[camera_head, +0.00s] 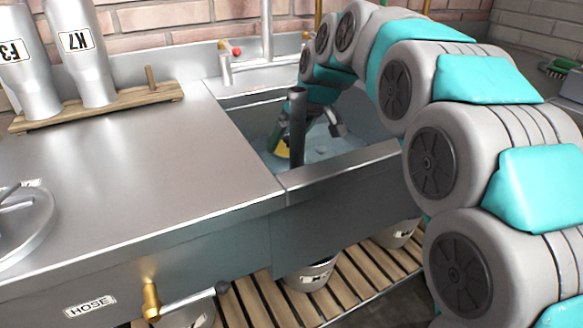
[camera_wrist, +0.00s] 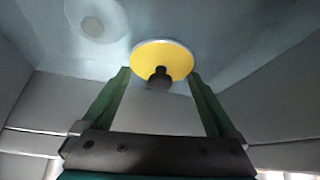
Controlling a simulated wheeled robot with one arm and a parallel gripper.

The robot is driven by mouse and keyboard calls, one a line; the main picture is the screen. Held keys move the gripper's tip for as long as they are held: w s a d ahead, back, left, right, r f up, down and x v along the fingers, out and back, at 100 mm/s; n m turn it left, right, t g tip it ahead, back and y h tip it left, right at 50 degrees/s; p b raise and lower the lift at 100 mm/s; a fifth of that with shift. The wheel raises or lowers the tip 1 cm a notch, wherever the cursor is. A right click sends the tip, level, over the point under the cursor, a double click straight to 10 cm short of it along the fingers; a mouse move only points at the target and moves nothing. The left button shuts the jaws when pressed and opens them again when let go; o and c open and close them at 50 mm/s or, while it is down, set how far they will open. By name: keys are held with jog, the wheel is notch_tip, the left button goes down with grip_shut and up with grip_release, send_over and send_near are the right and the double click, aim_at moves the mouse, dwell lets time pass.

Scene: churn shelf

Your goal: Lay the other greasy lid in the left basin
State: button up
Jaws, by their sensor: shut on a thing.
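The yellow lid (camera_wrist: 150,57), a round disc with a pale rim and a dark knob, is between my gripper's (camera_wrist: 160,73) green fingertips in the wrist view. My gripper is shut on it. In the head view my arm reaches down into the basin (camera_head: 345,160), where my gripper (camera_head: 283,137) is partly hidden by a dark upright pipe. A yellow patch of the lid (camera_head: 282,148) shows low there, by the bluish water. I cannot tell whether the lid touches the water or basin floor. A pale round shape (camera_wrist: 98,18) lies beyond it, its nature unclear.
The dark pipe (camera_head: 297,125) stands close to my gripper. The basin's front rim (camera_head: 340,170) lies before my arm. A broad steel drainboard (camera_head: 130,170) is left, with a round metal piece (camera_head: 22,225) and two labelled metal vessels (camera_head: 85,55) on a wooden rack.

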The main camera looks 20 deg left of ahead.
jog(key=shift+f, duration=3.55)
jog(key=shift+f, duration=0.15)
jog(key=o, duration=1.2)
jog(key=shift+c, duration=0.2)
jog(key=v, duration=1.2)
jog(key=shift+r, duration=0.2)
